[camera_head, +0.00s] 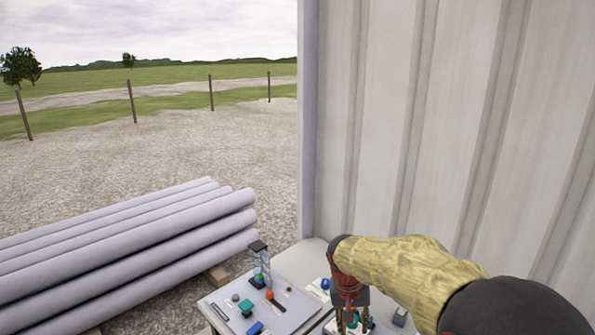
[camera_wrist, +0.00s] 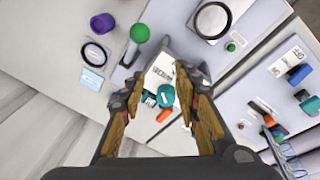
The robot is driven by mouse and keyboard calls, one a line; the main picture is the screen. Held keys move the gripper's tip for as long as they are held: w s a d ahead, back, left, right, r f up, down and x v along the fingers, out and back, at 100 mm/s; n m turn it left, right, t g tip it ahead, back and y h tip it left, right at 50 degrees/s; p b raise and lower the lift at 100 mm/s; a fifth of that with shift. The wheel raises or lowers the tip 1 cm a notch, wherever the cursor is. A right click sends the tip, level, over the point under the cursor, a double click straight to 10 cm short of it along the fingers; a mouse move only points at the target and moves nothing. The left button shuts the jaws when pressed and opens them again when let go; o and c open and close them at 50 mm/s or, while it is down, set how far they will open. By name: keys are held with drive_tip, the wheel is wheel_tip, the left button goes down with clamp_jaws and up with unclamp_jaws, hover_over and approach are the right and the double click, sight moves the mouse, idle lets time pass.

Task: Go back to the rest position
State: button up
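My gripper (camera_wrist: 160,76) is open in the wrist view, with its two fingers wide apart. A teal round part (camera_wrist: 166,95), an orange piece (camera_wrist: 164,115) and a white block (camera_wrist: 160,70) show in the gap between the fingers. They appear to be on the bench beyond, and nothing is seen clamped. In the head view my gripper (camera_head: 349,317) points down over the right part of the bench, at the bottom edge. Its fingertips are partly cut off there.
A grey panel (camera_head: 285,312) with a clear column (camera_head: 260,268), a teal block (camera_head: 247,307) and a black-orange handle lies left of my arm. A corrugated wall (camera_head: 385,120) rises close behind. Grey pipes (camera_head: 130,245) are stacked at left. A green ball (camera_wrist: 139,33) and purple cup (camera_wrist: 102,23) show in the wrist view.

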drive_tip(key=s+d+r+t, duration=0.1)
drive_tip(key=s+r, duration=0.3)
drive_tip(key=s, duration=0.5)
drive_tip(key=s+d+r+n+t+y, duration=0.1)
drive_tip(key=s+r, duration=0.4)
drive_tip(key=s, duration=0.5)
drive_tip(key=s+d+r+t+y, duration=0.1)
drive_tip(key=s+r, duration=0.3)
drive_tip(key=s, duration=0.6)
drive_tip(key=shift+s+d+r+n+t, duration=0.2)
drive_tip(key=shift+d+n+t, duration=0.2)
drive_tip(key=shift+d+t, duration=0.15)
